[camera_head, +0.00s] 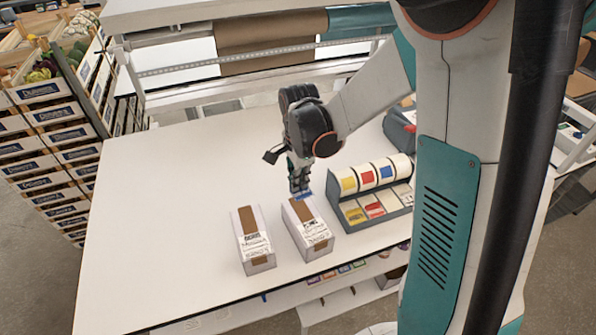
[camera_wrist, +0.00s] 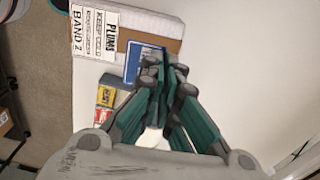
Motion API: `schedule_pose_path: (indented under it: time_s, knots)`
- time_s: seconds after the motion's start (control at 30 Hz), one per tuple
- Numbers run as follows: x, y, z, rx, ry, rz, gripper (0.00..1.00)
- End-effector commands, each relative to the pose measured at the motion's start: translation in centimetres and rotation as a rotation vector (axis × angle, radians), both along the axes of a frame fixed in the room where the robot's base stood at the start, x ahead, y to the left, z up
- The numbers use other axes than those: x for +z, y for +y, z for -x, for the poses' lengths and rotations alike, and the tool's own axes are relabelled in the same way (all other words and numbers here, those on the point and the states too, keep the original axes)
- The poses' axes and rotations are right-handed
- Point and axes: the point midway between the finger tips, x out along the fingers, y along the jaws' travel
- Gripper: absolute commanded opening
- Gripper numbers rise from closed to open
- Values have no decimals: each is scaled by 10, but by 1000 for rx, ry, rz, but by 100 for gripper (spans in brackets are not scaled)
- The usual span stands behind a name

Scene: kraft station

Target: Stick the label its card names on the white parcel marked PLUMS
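The white parcel marked PLUMS (camera_head: 314,238) is the right one of two on the table, with brown tape and a printed card. In the wrist view the parcel (camera_wrist: 150,12) shows its card (camera_wrist: 93,33), reading PLUMS, KEEP COLD, BAND 2. My gripper (camera_head: 300,190) is at the parcel's far end. In the wrist view my gripper (camera_wrist: 165,62) has its fingers close together at a blue label (camera_wrist: 132,62). The label seems pinched at its right edge and overlaps the parcel's edge in view. I cannot tell whether it touches the parcel.
Another white parcel (camera_head: 253,243) stands to the left. A grey label dispenser (camera_head: 391,212) with yellow, red and blue rolls stands to the right. The table's left side (camera_head: 160,220) is clear. Stacked crates (camera_head: 55,150) stand beyond its left edge.

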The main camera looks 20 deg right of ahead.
Motion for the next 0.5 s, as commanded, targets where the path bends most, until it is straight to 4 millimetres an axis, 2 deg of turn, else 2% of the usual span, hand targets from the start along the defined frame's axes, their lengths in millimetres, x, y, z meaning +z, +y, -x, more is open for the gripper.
schedule_pose_path:
  time_s: [0.27,0.5]
  knots:
    - [-10,0,0,-3,0,0,0]
    - [-29,0,0,-2,0,0,0]
